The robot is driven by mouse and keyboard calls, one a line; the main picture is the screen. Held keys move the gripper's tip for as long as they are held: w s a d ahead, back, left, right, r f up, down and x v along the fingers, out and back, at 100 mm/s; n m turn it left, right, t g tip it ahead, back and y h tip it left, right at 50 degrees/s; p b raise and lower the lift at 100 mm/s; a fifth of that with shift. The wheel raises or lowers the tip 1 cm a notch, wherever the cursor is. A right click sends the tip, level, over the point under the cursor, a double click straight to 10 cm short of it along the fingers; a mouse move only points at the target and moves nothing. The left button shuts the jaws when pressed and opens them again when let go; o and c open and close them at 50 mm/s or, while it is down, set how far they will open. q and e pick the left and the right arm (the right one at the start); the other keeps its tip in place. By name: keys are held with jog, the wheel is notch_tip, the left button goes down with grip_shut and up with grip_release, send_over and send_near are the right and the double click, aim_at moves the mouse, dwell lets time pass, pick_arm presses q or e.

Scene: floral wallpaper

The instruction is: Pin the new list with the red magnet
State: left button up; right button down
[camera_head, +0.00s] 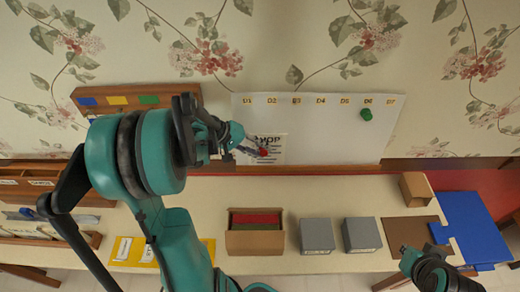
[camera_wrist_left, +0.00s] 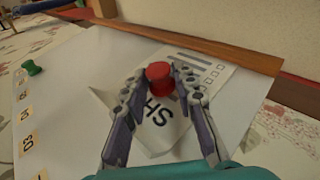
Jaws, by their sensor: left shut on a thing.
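The white board (camera_head: 330,130) has labels D1 to D7 along its top edge. A printed list sheet (camera_head: 268,141) lies against it under D1 and D2; the sheet also shows in the left wrist view (camera_wrist_left: 210,75). My left gripper (camera_head: 254,150) is shut on the red magnet (camera_wrist_left: 159,73), which is over the sheet; the magnet also shows in the head view (camera_head: 263,152). I cannot tell whether the magnet touches the sheet. My fingers hide part of the sheet. My right gripper (camera_head: 408,252) is low at the right, away from the board; its fingers are unclear.
A green magnet (camera_head: 366,114) is on the board under D6. A wooden holder (camera_head: 140,92) with coloured tags is at the left. The table holds a brown box (camera_head: 255,242), two grey boxes (camera_head: 317,236), a yellow folder (camera_head: 140,252) and a blue panel (camera_head: 472,222).

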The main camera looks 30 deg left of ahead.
pick_arm(q)
jog(key=shift+w+a, duration=0.15)
dwell(0.4)
dwell(0.4)
jog(key=o, duration=1.5)
jog(key=shift+o, duration=0.2)
jog(key=p+v, duration=0.3)
jog(key=v, duration=0.4)
